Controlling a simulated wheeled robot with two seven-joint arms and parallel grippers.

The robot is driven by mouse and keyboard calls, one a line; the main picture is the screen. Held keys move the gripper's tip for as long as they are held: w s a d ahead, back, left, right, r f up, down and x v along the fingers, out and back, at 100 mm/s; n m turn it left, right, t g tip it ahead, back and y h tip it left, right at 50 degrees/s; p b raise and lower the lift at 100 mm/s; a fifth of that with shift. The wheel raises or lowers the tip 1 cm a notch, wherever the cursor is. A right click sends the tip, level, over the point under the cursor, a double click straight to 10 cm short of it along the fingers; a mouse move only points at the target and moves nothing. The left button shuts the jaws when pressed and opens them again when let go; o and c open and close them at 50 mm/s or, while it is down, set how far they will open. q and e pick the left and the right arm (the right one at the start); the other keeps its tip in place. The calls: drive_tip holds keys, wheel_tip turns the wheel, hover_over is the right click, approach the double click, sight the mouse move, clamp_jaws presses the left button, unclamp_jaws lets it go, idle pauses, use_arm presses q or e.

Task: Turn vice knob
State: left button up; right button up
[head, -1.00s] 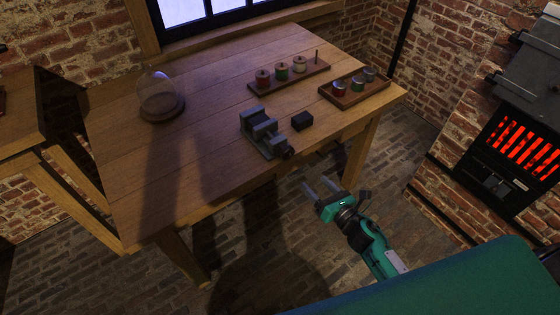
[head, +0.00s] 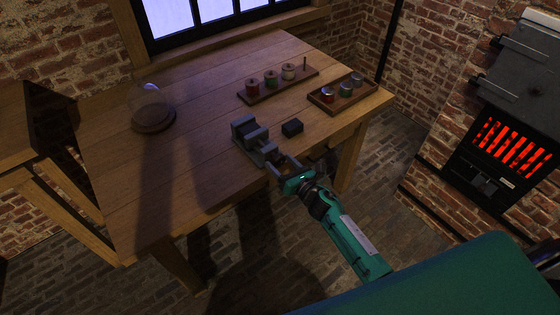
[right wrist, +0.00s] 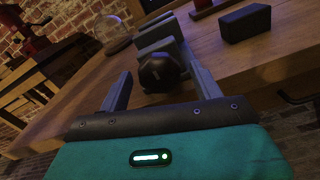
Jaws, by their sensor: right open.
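The grey vice (head: 252,138) stands on the wooden table near its front edge. Its dark, faceted knob (right wrist: 160,71) faces my right gripper in the right wrist view. My right gripper (head: 282,165) is open at the table's front edge, with its fingers pointing at the vice. In the right wrist view the fingers (right wrist: 160,88) stand on either side of the knob, and I cannot tell whether they touch it. In the head view the knob is mostly hidden by the gripper. My left gripper is not in view.
A small black block (head: 292,128) lies right of the vice. A rack with several spools (head: 271,79) and a tray with jars (head: 341,99) stand further back. A glass dome (head: 152,108) stands at the left. A glowing stove (head: 510,145) is at the right.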

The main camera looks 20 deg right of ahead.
drive_tip(key=shift+w+a, duration=0.2)
drive_tip(key=shift+w, duration=0.3)
drive_tip(key=shift+c, duration=1.1)
drive_tip(key=c, duration=0.8)
drive_tip(key=shift+m, duration=0.4)
